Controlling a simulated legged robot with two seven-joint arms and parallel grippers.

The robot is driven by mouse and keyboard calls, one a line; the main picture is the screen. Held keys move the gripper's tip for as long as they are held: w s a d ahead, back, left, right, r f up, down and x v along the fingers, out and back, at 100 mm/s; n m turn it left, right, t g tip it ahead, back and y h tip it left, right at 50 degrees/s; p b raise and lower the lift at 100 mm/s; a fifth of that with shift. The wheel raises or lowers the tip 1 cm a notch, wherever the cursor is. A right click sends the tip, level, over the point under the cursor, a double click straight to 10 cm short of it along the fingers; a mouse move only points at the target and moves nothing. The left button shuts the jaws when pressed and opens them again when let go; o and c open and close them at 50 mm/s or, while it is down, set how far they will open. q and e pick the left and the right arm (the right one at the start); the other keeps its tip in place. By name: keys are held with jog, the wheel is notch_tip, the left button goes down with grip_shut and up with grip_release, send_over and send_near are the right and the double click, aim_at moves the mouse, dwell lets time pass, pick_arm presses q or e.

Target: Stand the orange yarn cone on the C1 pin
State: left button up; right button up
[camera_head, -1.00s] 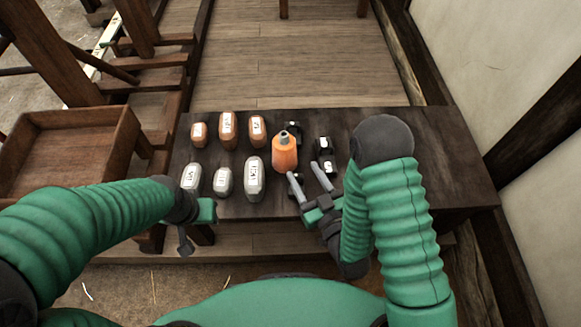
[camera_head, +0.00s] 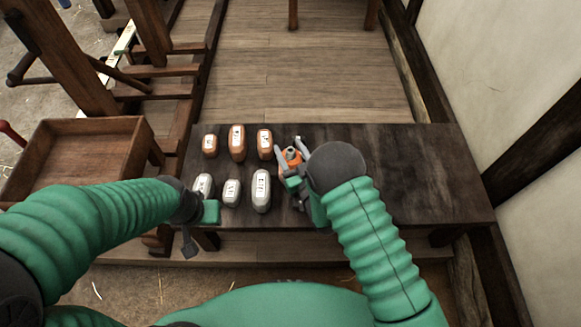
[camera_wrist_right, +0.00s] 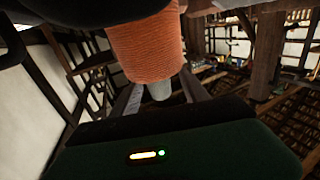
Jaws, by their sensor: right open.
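The orange yarn cone (camera_head: 292,155) stands on the dark table, partly hidden by my right gripper. In the right wrist view its ribbed orange side (camera_wrist_right: 148,45) and pale tip (camera_wrist_right: 160,92) show between the fingers. My right gripper (camera_head: 291,149) is open, with its fingers on either side of the cone; I cannot tell if they touch it. My left gripper (camera_head: 190,226) hangs by the table's front left edge; its jaws are unclear. I cannot make out the C1 pin; the arm hides part of the table.
Several labelled blocks stand left of the cone: orange ones (camera_head: 237,142) behind, grey ones (camera_head: 261,190) in front. Their labels are too small to read. A wooden tray (camera_head: 75,180) is at the left. The table's right part (camera_head: 420,180) is clear.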

jog(key=shift+x, duration=1.2)
grip_shut()
dwell(0.4)
